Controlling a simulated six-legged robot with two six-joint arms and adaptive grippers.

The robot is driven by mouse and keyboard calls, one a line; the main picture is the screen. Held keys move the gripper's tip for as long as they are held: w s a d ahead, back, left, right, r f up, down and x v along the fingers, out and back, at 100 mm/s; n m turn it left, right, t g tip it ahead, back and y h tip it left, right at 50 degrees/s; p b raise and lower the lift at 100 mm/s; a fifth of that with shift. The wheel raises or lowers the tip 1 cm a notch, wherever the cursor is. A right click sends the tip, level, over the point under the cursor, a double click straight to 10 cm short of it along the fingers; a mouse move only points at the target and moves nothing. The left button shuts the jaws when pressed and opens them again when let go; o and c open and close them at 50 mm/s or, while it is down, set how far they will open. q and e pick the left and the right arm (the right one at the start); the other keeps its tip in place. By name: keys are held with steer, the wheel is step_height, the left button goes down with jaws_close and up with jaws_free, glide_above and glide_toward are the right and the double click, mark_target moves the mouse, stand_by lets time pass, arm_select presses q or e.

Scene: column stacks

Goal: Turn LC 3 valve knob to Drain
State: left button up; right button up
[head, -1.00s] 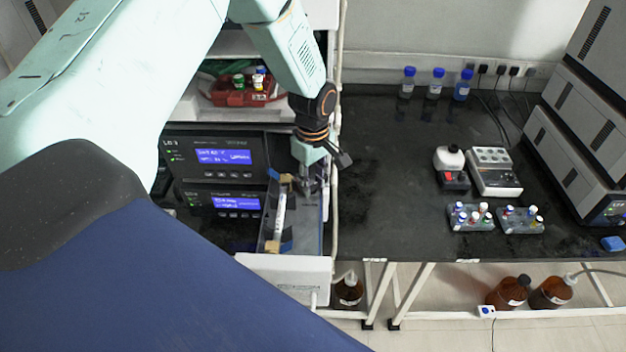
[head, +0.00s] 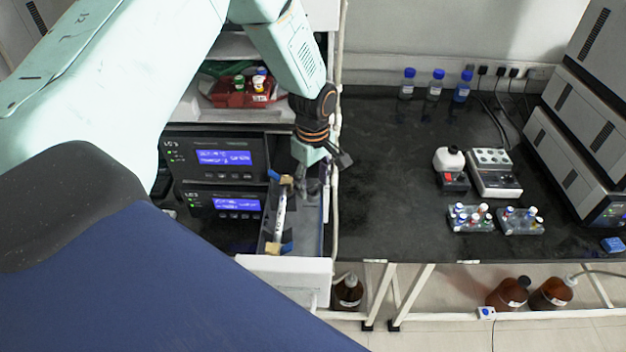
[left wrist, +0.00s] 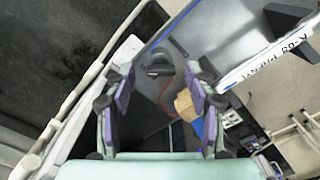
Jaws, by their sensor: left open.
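The upper module, labelled LC 3 (head: 183,172), has a lit blue display and stands in the rack at the left. An open tray (head: 312,240) to its right holds a white column (head: 280,217) between tan and blue end pieces. My left gripper (head: 308,190) is over the tray, just right of the column, pointing down. In the left wrist view its purple-padded fingers (left wrist: 158,90) are apart, with nothing held. A dark rounded part (left wrist: 158,70) shows between and beyond the fingertips; it may be the valve knob. Its pointer and markings cannot be read. My right gripper is not in view.
A second module with a display (head: 237,204) sits below. A red rack of vials (head: 240,92) is on the shelf above. A white rack post (head: 336,200) stands close to the gripper's right. The black bench (head: 385,170) beyond has open room.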

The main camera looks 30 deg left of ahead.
mark_target(313, 187)
arm_select(q)
steer(key=shift+w+r, duration=0.1)
steer(key=shift+r, duration=0.4)
step_height(313, 187, up, 11)
stand_by(0.6)
